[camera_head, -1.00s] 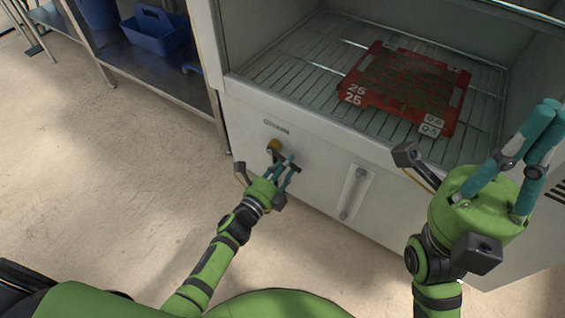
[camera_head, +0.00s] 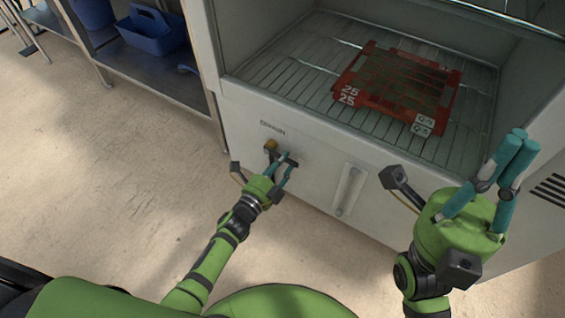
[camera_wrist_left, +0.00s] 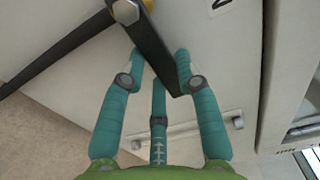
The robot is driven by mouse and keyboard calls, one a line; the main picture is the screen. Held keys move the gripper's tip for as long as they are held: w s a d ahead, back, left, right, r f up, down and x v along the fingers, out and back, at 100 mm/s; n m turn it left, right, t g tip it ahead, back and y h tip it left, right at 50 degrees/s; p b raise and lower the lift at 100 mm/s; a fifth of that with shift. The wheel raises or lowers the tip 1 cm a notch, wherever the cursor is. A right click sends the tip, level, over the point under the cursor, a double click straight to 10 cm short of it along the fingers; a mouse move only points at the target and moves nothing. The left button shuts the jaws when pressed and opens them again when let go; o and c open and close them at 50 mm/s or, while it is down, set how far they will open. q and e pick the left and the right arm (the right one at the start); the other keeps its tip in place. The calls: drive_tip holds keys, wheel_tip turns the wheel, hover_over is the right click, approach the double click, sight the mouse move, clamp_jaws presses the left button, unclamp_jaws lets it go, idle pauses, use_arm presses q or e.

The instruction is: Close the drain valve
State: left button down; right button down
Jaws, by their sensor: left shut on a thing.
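The drain valve (camera_head: 271,145) has a brass-coloured body and a dark lever handle, on the white cabinet's front under the "DRAIN" label (camera_head: 272,130). In the left wrist view the dark lever (camera_wrist_left: 152,45) runs from the bolt at the top down between my teal fingers. My left gripper (camera_head: 284,168) is shut on this lever, which its fingers partly hide in the head view. In the left wrist view its fingertips (camera_wrist_left: 163,62) are on both sides of the lever. My right gripper (camera_head: 523,142) is raised at the right, away from the valve, and holds nothing visible.
The open cabinet has a wire shelf (camera_head: 283,68) holding a red tray (camera_head: 345,96). A clear sight tube (camera_head: 349,190) is on the front panel, right of the valve. A metal rack with a blue caddy (camera_head: 153,34) stands left. The floor at left is clear.

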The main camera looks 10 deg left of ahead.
use_arm(q)
drive_tip(key=c, duration=0.9)
unclamp_jaws()
drive_tip(key=shift+r, duration=0.1)
drive_tip(key=v, duration=1.2)
drive_tip(key=shift+r, duration=0.1)
